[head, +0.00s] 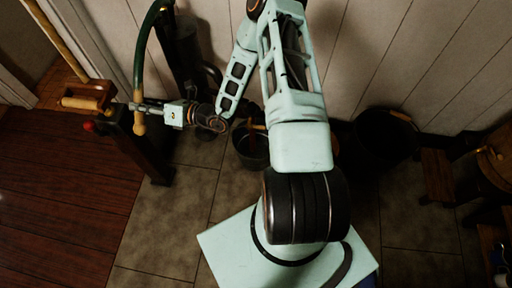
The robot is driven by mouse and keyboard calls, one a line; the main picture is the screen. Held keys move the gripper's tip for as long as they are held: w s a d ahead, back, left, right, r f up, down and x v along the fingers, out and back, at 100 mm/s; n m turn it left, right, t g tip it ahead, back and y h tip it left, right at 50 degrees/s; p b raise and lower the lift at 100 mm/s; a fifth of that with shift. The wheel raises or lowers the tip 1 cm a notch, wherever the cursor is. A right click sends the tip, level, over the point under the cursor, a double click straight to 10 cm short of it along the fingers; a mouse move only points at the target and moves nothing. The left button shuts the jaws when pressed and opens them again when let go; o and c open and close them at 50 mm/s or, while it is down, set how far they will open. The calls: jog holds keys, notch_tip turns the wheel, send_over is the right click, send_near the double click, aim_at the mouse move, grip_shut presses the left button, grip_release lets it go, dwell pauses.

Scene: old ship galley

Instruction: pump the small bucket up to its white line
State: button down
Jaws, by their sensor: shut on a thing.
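The pump has a dark upright body (187,45) against the wall and a curved dark green handle (139,62) ending in a wooden grip (139,123). My gripper (138,107) reaches in from the right and is shut on the handle at its wooden grip. A dark bucket (248,152) stands on the tiles below and right of the pump, partly hidden by my arm. A brownish upright thing shows at its rim. I cannot make out a white line or the water level, nor tell surely whether this is the small bucket.
A larger dark bucket (385,140) with a wooden handle grip stands by the wall at right. A wooden block with a pole (58,40) and a red knob (89,126) are at left. Wooden furniture (440,175) stands at right. The tiled floor (170,225) at front left is clear.

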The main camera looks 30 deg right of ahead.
aim_at(135, 100)
jog(key=shift+n, duration=0.9)
jog(key=f+b, duration=0.1)
jog(key=w+d+f+b, duration=0.1)
jog(key=f, duration=0.1)
jog(key=w+f+b, duration=0.1)
jog(key=shift+d+f, duration=0.35)
jog(key=shift+s, duration=0.1)
jog(key=r+m+p, duration=0.1)
jog(key=r+p, duration=0.1)
jog(key=p, duration=0.1)
jog(key=s+a+r+m+p, duration=0.1)
jog(key=r+p, duration=0.2)
jog(key=s+a+r+m+p, duration=0.1)
jog(key=r+p, duration=0.2)
jog(key=shift+s+a+r, duration=0.15)
jog(key=shift+s+r, duration=0.1)
jog(key=shift+s+a+r+p, duration=0.1)
jog(key=shift+r+p, duration=0.2)
jog(key=shift+p, duration=0.15)
jog(key=shift+s+a+m, duration=0.1)
jog(key=shift+m, duration=0.2)
